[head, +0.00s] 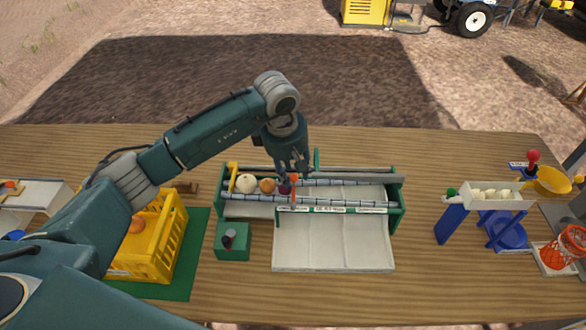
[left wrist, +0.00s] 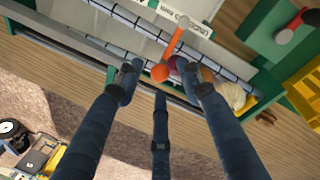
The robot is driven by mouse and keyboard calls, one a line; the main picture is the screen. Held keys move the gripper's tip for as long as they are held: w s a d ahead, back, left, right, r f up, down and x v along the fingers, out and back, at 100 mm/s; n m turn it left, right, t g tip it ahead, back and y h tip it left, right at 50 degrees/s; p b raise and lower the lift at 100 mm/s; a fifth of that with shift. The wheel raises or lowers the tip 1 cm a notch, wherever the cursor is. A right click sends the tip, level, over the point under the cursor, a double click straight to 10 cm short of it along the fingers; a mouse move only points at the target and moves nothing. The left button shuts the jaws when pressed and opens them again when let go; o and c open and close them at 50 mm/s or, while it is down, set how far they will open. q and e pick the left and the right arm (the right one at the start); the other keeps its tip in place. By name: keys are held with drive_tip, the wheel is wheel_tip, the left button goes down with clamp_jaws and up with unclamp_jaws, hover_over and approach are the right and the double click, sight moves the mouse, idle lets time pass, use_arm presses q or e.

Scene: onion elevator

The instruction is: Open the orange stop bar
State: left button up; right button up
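The orange stop bar (head: 294,195) stands across the rails of the green onion elevator (head: 397,205), just right of a purple onion (head: 284,188). In the left wrist view the orange bar (left wrist: 177,38) ends in a round orange knob (left wrist: 160,72). My left gripper (head: 294,170) is over the elevator's back side, close to the knob. Its fingers (left wrist: 158,80) are spread around the knob, with gaps between them; I cannot tell whether any finger touches it. My right gripper is not in view.
A white onion (head: 247,184) and a brown onion (head: 267,186) lie left of the purple one. A green box with a dark knob (head: 232,242) and a yellow crate (head: 170,248) stand at left. A blue stand with a white tray (head: 487,203) is at right.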

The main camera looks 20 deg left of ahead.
use_arm(q)
drive_tip(key=shift+f, duration=0.45)
drive_tip(key=shift+c, duration=0.3)
clamp_jaws()
drive_tip(key=shift+w, duration=0.1)
drive_tip(key=shift+d+f+b, duration=0.1)
drive_tip(key=shift+d+b, duration=0.05)
drive_tip(key=shift+b, duration=0.35)
drive_tip(key=shift+w+d+m+h+b, duration=0.15)
drive_tip(key=shift+d+m+b, duration=0.3)
drive_tip(key=shift+m+b, duration=0.75)
drive_tip(key=shift+s+d+m+h+b, duration=0.15)
drive_tip(key=shift+d+m+b, duration=0.5)
drive_tip(key=shift+b, duration=0.9)
drive_tip(key=shift+w+d+m+h+b, duration=0.1)
drive_tip(key=shift+d+m+h+b, duration=0.15)
drive_tip(key=shift+m+b, duration=1)
drive_tip(key=shift+g, duration=0.3)
